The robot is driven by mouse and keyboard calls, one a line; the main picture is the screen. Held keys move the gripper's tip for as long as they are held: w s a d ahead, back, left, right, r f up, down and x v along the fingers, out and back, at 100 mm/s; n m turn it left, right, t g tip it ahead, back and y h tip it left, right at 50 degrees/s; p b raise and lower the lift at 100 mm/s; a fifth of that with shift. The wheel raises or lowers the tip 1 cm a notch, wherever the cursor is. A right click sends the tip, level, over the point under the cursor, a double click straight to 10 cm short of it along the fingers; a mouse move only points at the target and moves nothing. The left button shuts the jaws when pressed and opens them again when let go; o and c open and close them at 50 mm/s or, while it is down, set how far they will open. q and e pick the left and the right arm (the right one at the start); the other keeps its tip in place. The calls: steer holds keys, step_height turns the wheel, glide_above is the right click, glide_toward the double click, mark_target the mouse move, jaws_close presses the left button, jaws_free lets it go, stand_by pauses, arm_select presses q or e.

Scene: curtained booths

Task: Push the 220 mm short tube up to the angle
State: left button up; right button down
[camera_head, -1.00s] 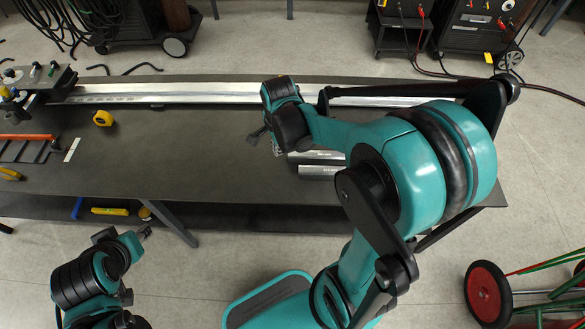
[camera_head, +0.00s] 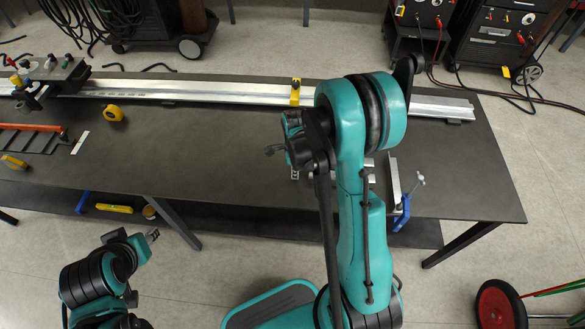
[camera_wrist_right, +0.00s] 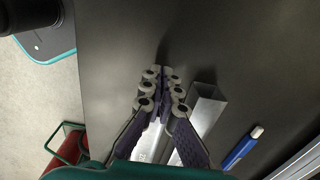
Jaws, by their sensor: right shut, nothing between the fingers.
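Two short metal tubes lie side by side on the table. In the head view my right arm covers most of them; ends of the farther tube (camera_head: 369,162) and nearer tube (camera_head: 370,178) show. I cannot read which is the 220 mm one. In the right wrist view one square tube (camera_wrist_right: 207,103) lies beside my shut, empty right gripper (camera_wrist_right: 161,80); the other tube (camera_wrist_right: 152,140) shows between and below the fingers. Contact is unclear. The long metal angle (camera_head: 210,91) runs along the table's back, apart from the tubes. My left gripper (camera_head: 152,236) hangs off the front edge; its jaws are unclear.
A yellow clamp (camera_head: 295,92) sits on the angle. A blue clamp (camera_head: 403,212) with a flat bar (camera_head: 394,182) is at the front edge. A blue, white-tipped item (camera_wrist_right: 243,148) lies beyond the tubes. A tape measure (camera_head: 112,113) lies left.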

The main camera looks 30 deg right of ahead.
mark_target(323, 175)
steer(key=shift+s+d+r, duration=0.1)
steer(key=shift+s+d, duration=0.3)
steer(key=shift+d, duration=0.2)
steer(key=shift+s+d, duration=0.4)
steer(key=shift+d, duration=0.3)
steer(key=shift+s+d, duration=0.1)
steer(key=s+d, duration=0.2)
steer(key=d, duration=0.1)
steer(key=s+d+b, duration=0.1)
steer(key=d, duration=0.1)
steer(key=shift+s, duration=0.1)
